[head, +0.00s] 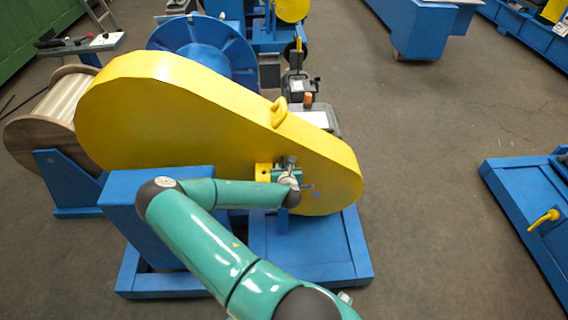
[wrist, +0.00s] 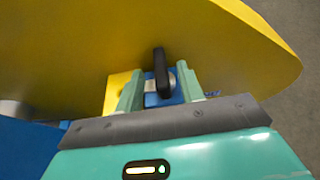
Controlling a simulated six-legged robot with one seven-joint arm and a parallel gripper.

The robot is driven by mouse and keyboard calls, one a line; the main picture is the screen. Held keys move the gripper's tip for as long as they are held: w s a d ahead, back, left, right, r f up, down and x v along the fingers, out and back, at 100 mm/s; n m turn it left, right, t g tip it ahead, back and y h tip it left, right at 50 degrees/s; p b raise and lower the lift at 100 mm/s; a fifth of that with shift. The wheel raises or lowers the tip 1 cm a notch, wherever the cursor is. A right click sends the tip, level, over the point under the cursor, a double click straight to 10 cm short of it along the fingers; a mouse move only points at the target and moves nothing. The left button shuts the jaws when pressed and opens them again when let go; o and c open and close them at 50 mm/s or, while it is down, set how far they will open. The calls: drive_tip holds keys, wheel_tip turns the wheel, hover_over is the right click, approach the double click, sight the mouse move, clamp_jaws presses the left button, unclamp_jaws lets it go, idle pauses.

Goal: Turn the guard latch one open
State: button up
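The large yellow chain guard (head: 190,105) stands on a blue base, and its face fills the top of the wrist view (wrist: 80,60). The guard latch shows in the wrist view as a black handle (wrist: 161,72) on a blue mount, beside a yellow block (wrist: 117,90). My gripper (wrist: 160,88) is at the latch with its two green fingers apart, one on each side of the handle. Gaps show between the fingers and the handle. In the head view my gripper (head: 289,178) is at the guard's lower right face and mostly hides the latch.
The blue base frame (head: 310,250) lies under the guard. A wooden cable reel (head: 32,140) stands at the left. A blue stand with a yellow handle (head: 543,219) is at the right. Open floor (head: 420,170) lies between them.

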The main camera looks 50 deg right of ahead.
sight(284, 164)
drive_tip(key=x, duration=0.4)
clamp_jaws()
